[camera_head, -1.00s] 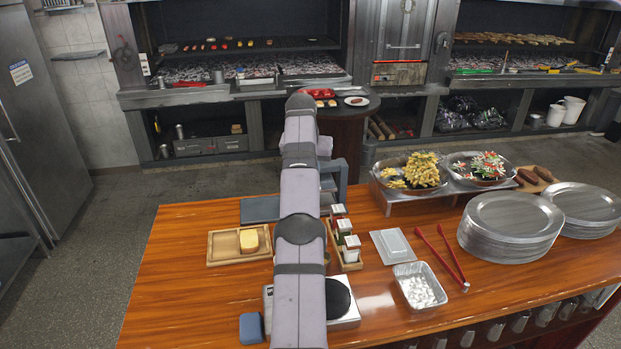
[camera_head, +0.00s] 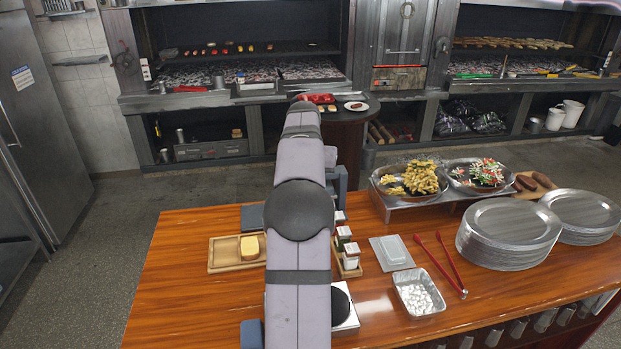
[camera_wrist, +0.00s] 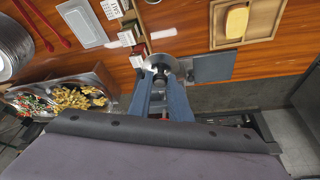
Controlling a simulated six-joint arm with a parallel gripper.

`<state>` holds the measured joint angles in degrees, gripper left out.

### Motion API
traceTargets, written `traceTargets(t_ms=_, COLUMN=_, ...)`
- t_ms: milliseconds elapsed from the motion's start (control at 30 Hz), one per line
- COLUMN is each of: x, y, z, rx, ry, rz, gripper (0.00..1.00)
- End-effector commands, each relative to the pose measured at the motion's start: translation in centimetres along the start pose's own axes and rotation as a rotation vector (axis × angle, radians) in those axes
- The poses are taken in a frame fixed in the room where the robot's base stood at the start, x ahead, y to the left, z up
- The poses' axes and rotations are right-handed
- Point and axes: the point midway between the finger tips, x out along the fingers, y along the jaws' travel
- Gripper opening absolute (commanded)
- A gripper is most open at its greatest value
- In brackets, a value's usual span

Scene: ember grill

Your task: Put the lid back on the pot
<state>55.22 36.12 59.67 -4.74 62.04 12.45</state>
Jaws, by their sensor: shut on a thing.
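My gripper (camera_wrist: 161,85) shows in the wrist view, its two blue-grey fingers shut on a small round silver lid (camera_wrist: 161,65). The lid appears over the table near the corner of a dark slate board. Its height above the table is hard to tell. In the head view my arm hides the gripper and the lid. I cannot make out the pot in either view; my arm covers part of the table by a white hot plate with a black disc (camera_head: 341,304).
A wooden tray with a yellow block (camera_head: 250,247), a condiment rack (camera_head: 347,255), a foil tray (camera_head: 420,293) and red tongs (camera_head: 441,265) lie around the arm. Plate stacks (camera_head: 508,235) and food pans (camera_head: 410,180) stand right. The table's left front is clear.

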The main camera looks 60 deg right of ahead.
Motion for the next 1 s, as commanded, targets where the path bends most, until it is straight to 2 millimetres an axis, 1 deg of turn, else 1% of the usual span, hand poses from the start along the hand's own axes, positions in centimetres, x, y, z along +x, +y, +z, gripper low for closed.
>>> traceTargets(t_ms=33, x=-0.3, y=0.4, z=0.7, rx=0.003, ry=-0.001, rz=0.001, gripper=0.0)
traceTargets(t_ms=100, x=-0.2, y=0.8, z=1.8, rx=0.009, ry=-0.002, rz=0.004, gripper=0.0)
traceTargets(t_ms=267, x=0.6, y=1.8, z=4.6, rx=0.033, ry=-0.002, rz=0.014, gripper=0.0)
traceTargets(t_ms=367, x=1.6, y=2.5, z=6.6, rx=0.055, ry=-0.003, rz=0.024, gripper=0.0)
traceTargets(t_ms=500, x=3.4, y=3.3, z=9.4, rx=0.09, ry=-0.005, rz=0.039, gripper=0.0)
traceTargets(t_ms=700, x=5.8, y=4.0, z=12.4, rx=0.148, ry=-0.004, rz=0.063, gripper=0.0)
traceTargets(t_ms=733, x=6.1, y=4.1, z=12.7, rx=0.16, ry=-0.003, rz=0.067, gripper=0.0)
traceTargets(t_ms=833, x=6.6, y=4.1, z=12.7, rx=0.196, ry=0.0, rz=0.082, gripper=0.0)
traceTargets(t_ms=900, x=6.6, y=3.9, z=12.0, rx=0.224, ry=0.001, rz=0.093, gripper=0.0)
traceTargets(t_ms=1000, x=6.7, y=3.7, z=11.5, rx=0.26, ry=-0.001, rz=0.109, gripper=0.0)
